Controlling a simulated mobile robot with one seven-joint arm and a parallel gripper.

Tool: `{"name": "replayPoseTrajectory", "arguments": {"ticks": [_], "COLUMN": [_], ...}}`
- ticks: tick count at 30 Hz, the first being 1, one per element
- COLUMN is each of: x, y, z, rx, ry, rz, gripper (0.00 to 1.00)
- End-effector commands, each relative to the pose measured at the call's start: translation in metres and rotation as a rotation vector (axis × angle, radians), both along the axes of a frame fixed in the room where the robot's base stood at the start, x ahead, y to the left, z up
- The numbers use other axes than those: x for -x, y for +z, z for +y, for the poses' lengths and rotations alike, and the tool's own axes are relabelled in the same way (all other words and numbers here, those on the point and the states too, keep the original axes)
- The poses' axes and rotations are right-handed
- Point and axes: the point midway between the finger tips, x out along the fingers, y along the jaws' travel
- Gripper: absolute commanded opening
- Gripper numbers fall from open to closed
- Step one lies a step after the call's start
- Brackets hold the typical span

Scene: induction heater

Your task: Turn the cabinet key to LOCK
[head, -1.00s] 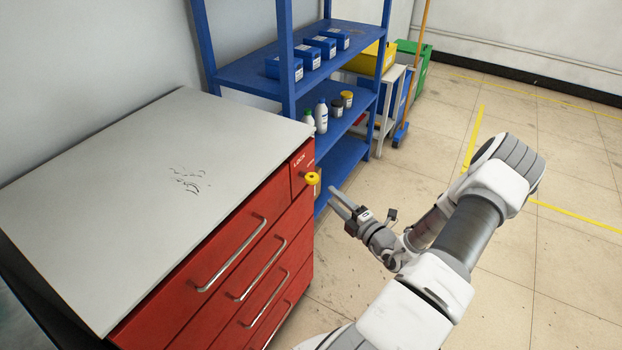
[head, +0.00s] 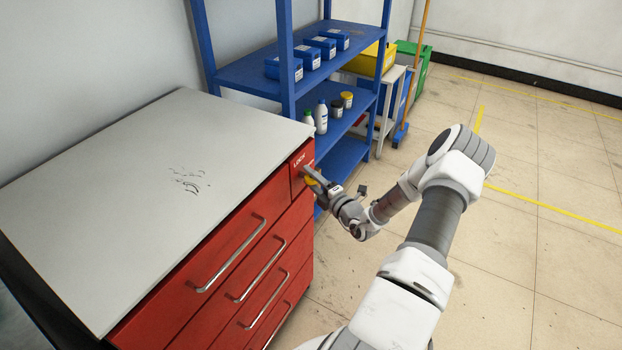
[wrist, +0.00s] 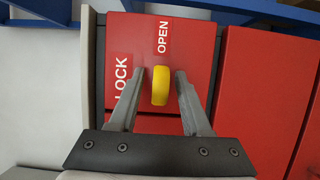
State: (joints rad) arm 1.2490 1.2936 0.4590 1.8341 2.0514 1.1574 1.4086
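The yellow key (wrist: 160,86) sits on the red lock panel (wrist: 195,45) of the cabinet. In the wrist view its long side points toward the OPEN label (wrist: 162,37), and the LOCK label (wrist: 121,78) is to its left. My gripper (wrist: 158,75) is open, with one finger on each side of the key and a visible gap on both sides. In the head view my gripper (head: 311,178) is at the panel and hides most of the key (head: 310,182). The red cabinet (head: 170,318) has a grey top.
Drawer handles (head: 230,255) stick out from the cabinet front below and left of the key. A blue shelf (head: 250,72) with boxes and bottles stands just behind my gripper. The floor on the right is clear.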

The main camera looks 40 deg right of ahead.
Motion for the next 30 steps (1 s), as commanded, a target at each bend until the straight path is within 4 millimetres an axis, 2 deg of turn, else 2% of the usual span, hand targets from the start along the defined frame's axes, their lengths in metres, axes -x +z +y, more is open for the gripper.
{"name": "replayPoseTrajectory", "arguments": {"ticks": [1, 7, 8, 20, 30], "x": [0.0002, 0.0004, 0.0004, 0.0007, 0.0007], "y": [0.0000, 0.0000, -0.0001, -0.0007, -0.0031], "z": [0.0000, 0.0000, 0.0000, -0.0001, -0.0004], "rx": [0.000, 0.000, 0.000, 0.017, 0.185], "ry": [0.000, 0.000, 0.000, 0.000, -0.001], "rz": [0.000, 0.000, 0.000, -0.007, -0.077], "gripper": [0.37, 0.01, 0.00, 0.00, 0.00]}}
